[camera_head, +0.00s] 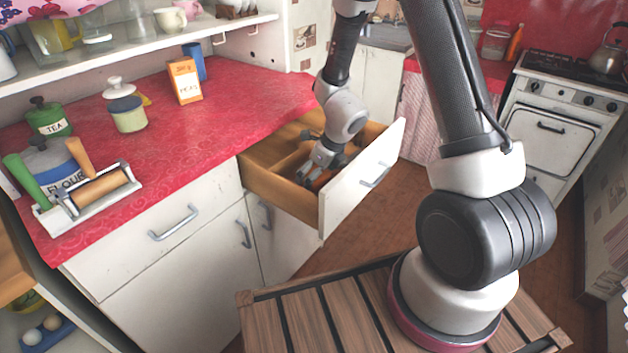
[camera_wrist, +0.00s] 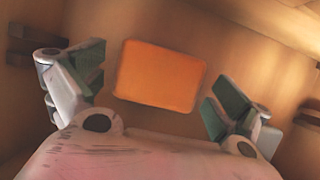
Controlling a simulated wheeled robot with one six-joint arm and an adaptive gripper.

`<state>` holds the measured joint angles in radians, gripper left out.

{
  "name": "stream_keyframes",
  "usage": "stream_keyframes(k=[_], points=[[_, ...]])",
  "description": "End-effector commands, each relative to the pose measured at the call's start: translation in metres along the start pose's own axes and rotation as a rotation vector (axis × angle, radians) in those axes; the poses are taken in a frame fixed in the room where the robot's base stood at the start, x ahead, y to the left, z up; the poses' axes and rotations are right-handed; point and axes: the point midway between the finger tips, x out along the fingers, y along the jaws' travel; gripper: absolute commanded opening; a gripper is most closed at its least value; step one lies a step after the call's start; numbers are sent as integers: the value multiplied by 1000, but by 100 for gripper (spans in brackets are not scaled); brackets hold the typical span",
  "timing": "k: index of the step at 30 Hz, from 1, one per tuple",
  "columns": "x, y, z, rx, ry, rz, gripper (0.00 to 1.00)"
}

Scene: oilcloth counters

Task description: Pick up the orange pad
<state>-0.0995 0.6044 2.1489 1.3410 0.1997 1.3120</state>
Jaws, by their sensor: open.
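The orange pad (camera_wrist: 160,76) is a flat, rounded rectangle lying inside the open wooden drawer. In the wrist view it sits in the upper middle, slightly tilted, between and just beyond my two green-lined fingers. My gripper (camera_wrist: 158,95) is open and empty, with one finger on each side of the pad and visible room between each finger and its edges. In the head view my gripper (camera_head: 318,168) reaches down into the drawer (camera_head: 262,186); there the pad is mostly hidden by my gripper, so its contact with the drawer floor cannot be told.
The drawer's white front panel (camera_head: 362,178) and wooden walls stand close around my gripper. A red counter (camera_head: 190,125) borders the drawer on the left, holding an orange-and-white box (camera_head: 185,82), a lidded jar (camera_head: 126,110) and a rolling pin on a rack (camera_head: 98,188).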

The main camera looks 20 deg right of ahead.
Motion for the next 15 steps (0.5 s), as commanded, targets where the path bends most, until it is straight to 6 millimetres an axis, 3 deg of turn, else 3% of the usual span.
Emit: stream_keyframes(k=[3, 10, 15], points=[[10, 0, 0, 1, 0, 0, 100], [12, 0, 0, -2, -1, -1, 100], [12, 0, 0, -2, -1, -1, 71]])
